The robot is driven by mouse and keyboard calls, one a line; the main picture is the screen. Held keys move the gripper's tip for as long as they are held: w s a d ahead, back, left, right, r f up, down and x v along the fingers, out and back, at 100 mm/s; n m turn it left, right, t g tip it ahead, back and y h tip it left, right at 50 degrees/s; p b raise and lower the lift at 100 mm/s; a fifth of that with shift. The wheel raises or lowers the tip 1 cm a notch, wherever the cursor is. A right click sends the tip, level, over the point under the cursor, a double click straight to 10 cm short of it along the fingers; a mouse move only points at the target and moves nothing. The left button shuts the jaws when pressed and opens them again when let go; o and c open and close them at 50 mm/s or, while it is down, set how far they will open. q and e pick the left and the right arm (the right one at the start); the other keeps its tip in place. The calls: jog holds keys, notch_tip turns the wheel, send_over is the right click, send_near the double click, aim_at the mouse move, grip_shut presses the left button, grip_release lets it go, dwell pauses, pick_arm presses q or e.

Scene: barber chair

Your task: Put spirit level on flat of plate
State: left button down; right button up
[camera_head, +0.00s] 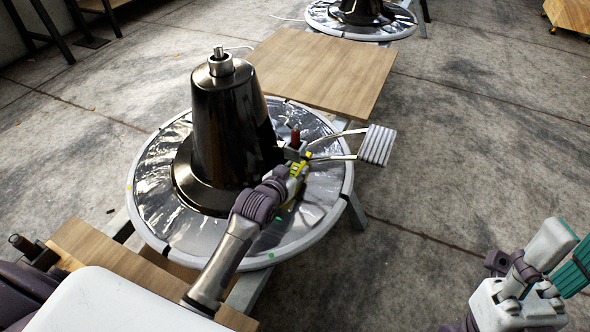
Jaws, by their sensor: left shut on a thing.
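A round, shiny plate (150,197) with a pale rim lies in the middle left, under a black cone-shaped base with a metal stub on top. My left gripper (298,164) is over the right part of the plate, beside the cone, and is shut on a small yellow thing, likely the spirit level (299,169). The gripper hides much of it, and I cannot tell whether it touches the plate. At the bottom right, part of my right arm (517,300) shows; its fingertips cannot be made out.
A red-tipped part (295,138) and a ridged pedal (377,145) on metal bars stand close by my left gripper. The black cone (228,125) rises just left of it. A wooden board (325,70) lies behind the plate. A second round base (345,28) stands at the back.

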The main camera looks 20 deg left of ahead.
pick_arm(q)
jog(key=c, duration=0.8)
grip_release()
jog(key=shift+f, duration=0.1)
jog(key=shift+o, duration=0.2)
